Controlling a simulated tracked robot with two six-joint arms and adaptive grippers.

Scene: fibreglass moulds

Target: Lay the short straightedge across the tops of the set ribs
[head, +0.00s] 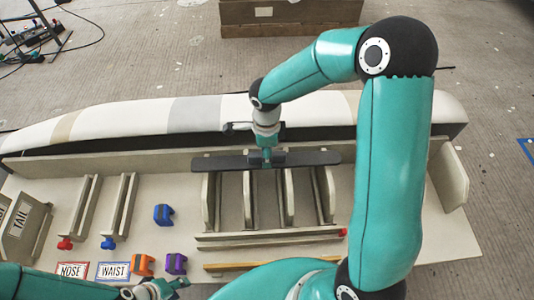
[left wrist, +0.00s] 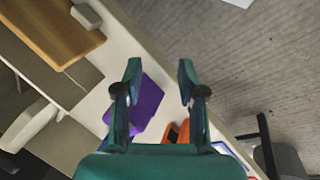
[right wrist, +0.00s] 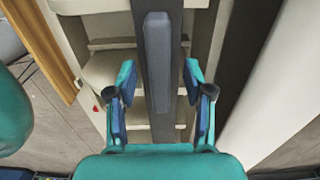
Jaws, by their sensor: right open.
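The short straightedge (head: 309,159) is a dark grey bar with a raised grip along its middle. It lies across the far ends of several set ribs (head: 249,200) and appears to rest on their tops. My right gripper (head: 266,157) is over its middle. In the right wrist view the straightedge (right wrist: 158,65) runs between the open fingers of my right gripper (right wrist: 158,82), with gaps on both sides. My left gripper (head: 160,287) is at the bottom of the head view; in the left wrist view (left wrist: 159,75) it is open and empty above a purple block (left wrist: 148,103).
Blue (head: 163,214), orange (head: 143,264) and purple (head: 176,263) clamp-like blocks stand on the pale table. NOSE (head: 73,270) and WAIST (head: 113,271) labels lie at the front left. A yellow strip (head: 245,266) lies at the front. A long white mould (head: 130,118) runs behind.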

